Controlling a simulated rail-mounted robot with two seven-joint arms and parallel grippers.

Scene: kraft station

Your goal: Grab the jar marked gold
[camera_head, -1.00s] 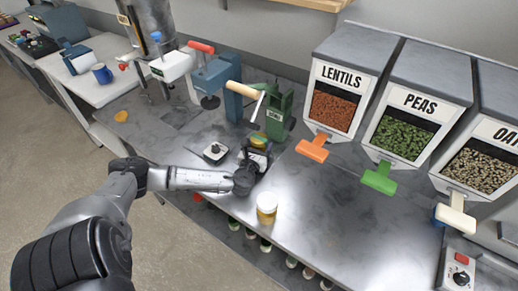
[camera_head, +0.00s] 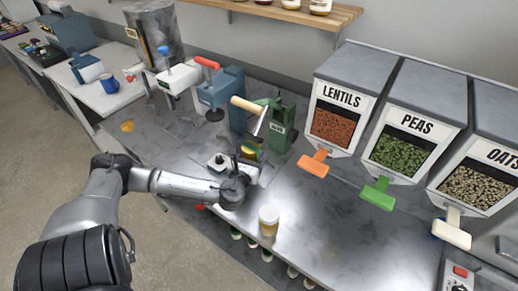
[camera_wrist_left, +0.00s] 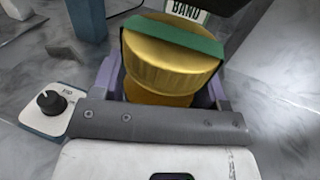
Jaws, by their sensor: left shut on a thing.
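My left gripper (camera_head: 246,168) is shut on a jar with a gold lid (camera_head: 250,151), in front of the green press-like machine (camera_head: 275,124). In the left wrist view the gold-lidded jar (camera_wrist_left: 170,62) stands between the purple-grey fingers of my left gripper (camera_wrist_left: 160,88), and a green band lies across its lid. The jar's lower part is hidden by the gripper, and I cannot see whether it touches the bench. A second jar (camera_head: 269,220), with a pale lid and yellow contents, stands near the bench's front edge. My right gripper is not in view.
A small white box with a black knob (camera_head: 220,162) sits beside my left gripper; it also shows in the left wrist view (camera_wrist_left: 50,104). Blue (camera_head: 220,92) and green machines stand behind. Lentils (camera_head: 338,100), peas (camera_head: 405,128) and oats dispensers line the back right.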

